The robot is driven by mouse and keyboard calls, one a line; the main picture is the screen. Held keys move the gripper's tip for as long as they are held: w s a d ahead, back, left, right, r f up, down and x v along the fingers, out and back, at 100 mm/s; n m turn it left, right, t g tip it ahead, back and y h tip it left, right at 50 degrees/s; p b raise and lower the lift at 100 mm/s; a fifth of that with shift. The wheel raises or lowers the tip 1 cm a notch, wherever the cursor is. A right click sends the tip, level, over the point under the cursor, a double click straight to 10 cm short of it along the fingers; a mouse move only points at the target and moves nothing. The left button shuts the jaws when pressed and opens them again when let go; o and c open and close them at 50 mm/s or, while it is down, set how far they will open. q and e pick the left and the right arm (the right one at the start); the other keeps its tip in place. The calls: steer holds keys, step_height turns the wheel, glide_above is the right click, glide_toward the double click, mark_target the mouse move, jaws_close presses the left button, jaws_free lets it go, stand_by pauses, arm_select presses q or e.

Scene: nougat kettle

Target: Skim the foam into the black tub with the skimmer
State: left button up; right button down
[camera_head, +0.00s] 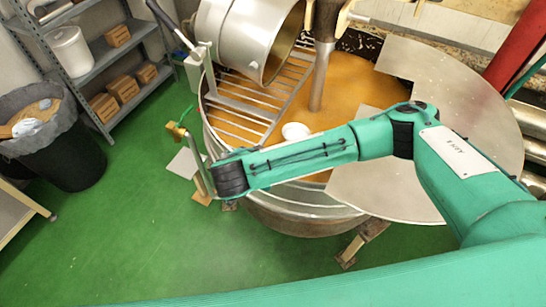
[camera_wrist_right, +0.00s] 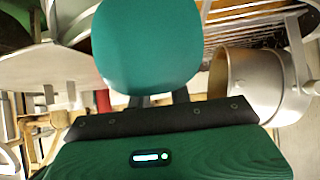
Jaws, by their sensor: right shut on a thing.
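The kettle (camera_head: 310,208) stands at centre right and holds an orange-brown mass (camera_head: 352,90). A small white patch (camera_head: 295,131) shows on it beside my right arm; I cannot tell whether it is foam or part of the skimmer. The black tub (camera_head: 70,150), with a grey liner, stands on the floor at the left. My right arm reaches left across the kettle, its black wrist near the left rim. In the right wrist view, only dark parts of my right gripper (camera_wrist_right: 160,100) show. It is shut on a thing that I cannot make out. My left gripper is not in view.
A tilted steel drum (camera_head: 240,35) and a bar grate (camera_head: 265,95) sit over the kettle. A flat metal cover (camera_head: 455,95) lies on its right side. An upright rod (camera_head: 197,165) stands near my wrist. Shelves (camera_head: 110,60) stand at the back left. Green floor between tub and kettle is mostly clear.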

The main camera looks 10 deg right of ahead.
steer(key=shift+s+a+r, duration=0.1)
steer(key=shift+r, duration=0.25)
steer(key=shift+s+d+r+h, duration=0.1)
steer(key=shift+d+r+h, duration=0.15)
steer(key=shift+d+h, duration=0.1)
steer(key=shift+t, duration=0.5)
steer(key=shift+s+a+r, duration=0.35)
steer(key=shift+s+r, duration=0.1)
steer(key=shift+r, duration=0.25)
steer(key=shift+s+a+r, duration=0.35)
steer(key=shift+s+r, duration=0.1)
steer(key=shift+r, duration=0.25)
steer(key=shift+s+a+r, duration=0.35)
steer(key=shift+s+r, duration=0.1)
steer(key=shift+r, duration=0.25)
steer(key=shift+s+a, duration=0.1)
